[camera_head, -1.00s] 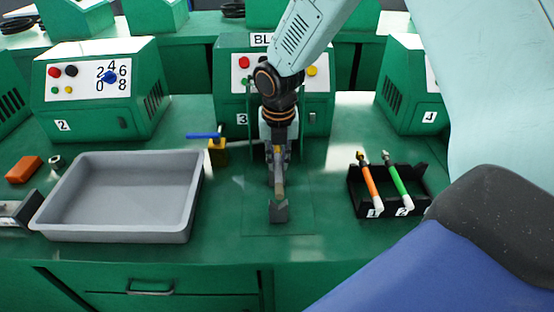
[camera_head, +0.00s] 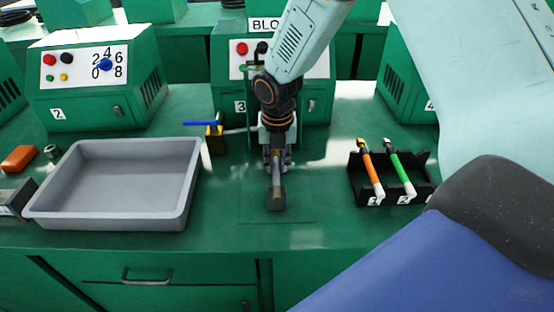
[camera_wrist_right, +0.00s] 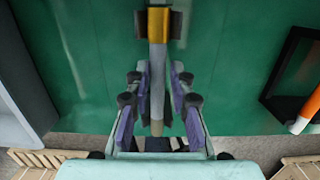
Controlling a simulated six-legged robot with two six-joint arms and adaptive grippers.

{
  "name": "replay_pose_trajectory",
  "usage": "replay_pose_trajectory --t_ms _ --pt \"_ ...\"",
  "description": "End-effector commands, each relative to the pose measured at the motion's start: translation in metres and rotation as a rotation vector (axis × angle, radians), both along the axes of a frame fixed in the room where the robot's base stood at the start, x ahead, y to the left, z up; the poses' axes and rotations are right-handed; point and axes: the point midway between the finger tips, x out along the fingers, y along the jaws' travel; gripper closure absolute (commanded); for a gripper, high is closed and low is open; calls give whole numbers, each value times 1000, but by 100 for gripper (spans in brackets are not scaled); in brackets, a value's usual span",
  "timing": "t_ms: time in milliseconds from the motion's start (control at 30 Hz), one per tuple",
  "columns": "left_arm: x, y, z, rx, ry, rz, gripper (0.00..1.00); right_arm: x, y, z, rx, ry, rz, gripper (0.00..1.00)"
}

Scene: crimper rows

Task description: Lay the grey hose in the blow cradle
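My left gripper is not in view.
A grey tray (camera_head: 190,190) stands to the left. A black rack (camera_head: 357,188) holds an orange hose (camera_head: 372,175) and a green hose (camera_head: 402,174) at right. A brass block with a blue lever (camera_head: 200,123) stands behind the tray. The bench around the cradle is clear.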

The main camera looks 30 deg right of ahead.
Motion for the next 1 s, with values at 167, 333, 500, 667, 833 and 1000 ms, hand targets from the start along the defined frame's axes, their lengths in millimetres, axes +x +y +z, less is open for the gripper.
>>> replay_pose_trajectory --t_ms 167,333,500,667,833,1000 --pt "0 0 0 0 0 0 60 0 0 0 0 0 0 60" --pt "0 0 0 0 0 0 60 0 0 0 0 0 0 57" --pt "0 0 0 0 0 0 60 0 0 1 0 0 0 57" --pt "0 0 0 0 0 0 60 -1 1 17 1 -3 1 57" --pt "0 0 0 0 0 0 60 -4 3 51 1 -5 -1 57" --pt "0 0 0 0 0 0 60 -8 5 85 0 -4 0 57"
